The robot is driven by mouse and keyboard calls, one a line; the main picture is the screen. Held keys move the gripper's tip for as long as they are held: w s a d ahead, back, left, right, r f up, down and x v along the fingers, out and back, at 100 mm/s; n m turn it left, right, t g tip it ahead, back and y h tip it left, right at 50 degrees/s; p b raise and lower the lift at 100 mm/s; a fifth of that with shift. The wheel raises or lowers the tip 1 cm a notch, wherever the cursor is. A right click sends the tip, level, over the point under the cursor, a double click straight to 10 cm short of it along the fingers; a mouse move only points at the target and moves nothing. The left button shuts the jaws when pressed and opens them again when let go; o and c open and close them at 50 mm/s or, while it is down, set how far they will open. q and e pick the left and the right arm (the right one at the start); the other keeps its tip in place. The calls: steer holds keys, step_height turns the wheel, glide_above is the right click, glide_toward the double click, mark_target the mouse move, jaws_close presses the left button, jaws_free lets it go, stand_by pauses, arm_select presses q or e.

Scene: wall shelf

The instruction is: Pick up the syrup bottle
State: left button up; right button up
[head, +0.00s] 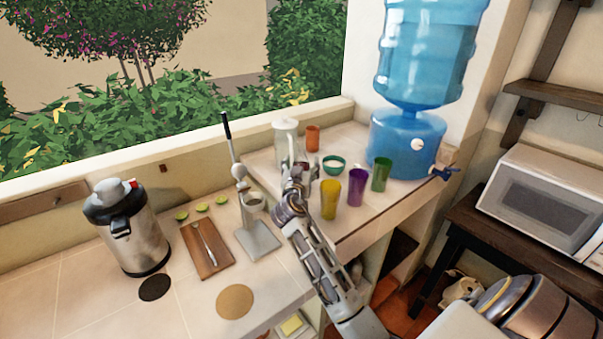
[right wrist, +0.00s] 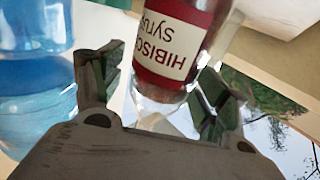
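My right gripper (right wrist: 162,80) is open, with one finger on each side of the bottle. A gap shows beside the left finger; contact on the right side is unclear. In the head view my right gripper (head: 297,175) is over the raised counter, in front of the clear pitcher (head: 286,138), and hides most of the bottle. My left gripper is not in view.
Yellow (head: 329,199), purple (head: 356,187) and green (head: 381,173) cups stand right of the gripper. An orange cup (head: 312,138) and teal bowl (head: 334,164) are behind. A lever press (head: 256,238) stands close on the left. A large water dispenser (head: 405,140) stands at the back right.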

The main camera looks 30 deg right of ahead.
mark_target(302, 142)
steer(key=c, duration=1.3)
steer(key=shift+r, duration=0.35)
steer(key=shift+r+b, duration=0.4)
steer(key=shift+r, duration=4.15)
steer(key=shift+r, duration=0.2)
